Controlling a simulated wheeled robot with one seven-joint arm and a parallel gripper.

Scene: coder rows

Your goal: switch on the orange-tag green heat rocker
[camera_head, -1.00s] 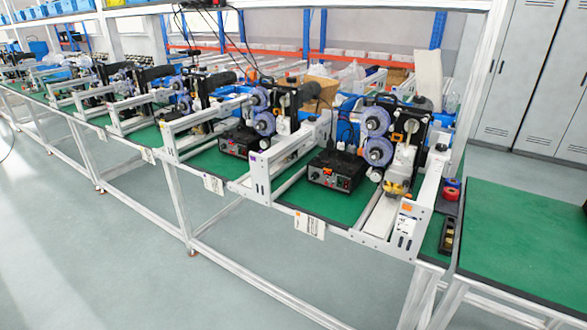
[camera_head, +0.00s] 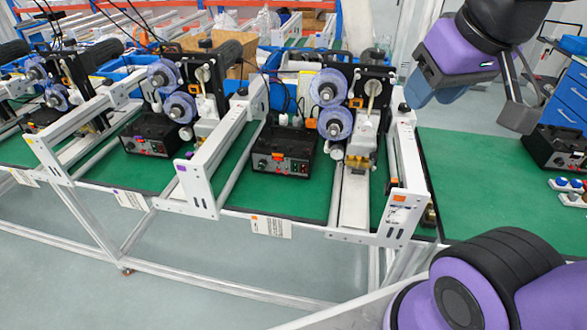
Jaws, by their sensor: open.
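A black control box (camera_head: 284,150) stands on the green bench between two white rails, left of the middle machine's rollers. A small orange tag (camera_head: 278,156) is on its front face. Small red and green rockers sit at the right of that face, with the green rocker (camera_head: 304,167) at the far right. Its on or off position is too small to tell. My gripper (camera_head: 478,99) is open and empty at the upper right, above the right green bench, well apart from the box.
A similar black box (camera_head: 157,133) stands left, and another (camera_head: 555,148) at the far right. A white end plate (camera_head: 401,213) with an orange label, blue rollers (camera_head: 335,122) and rails flank the middle box. The right green bench (camera_head: 480,185) has clear room.

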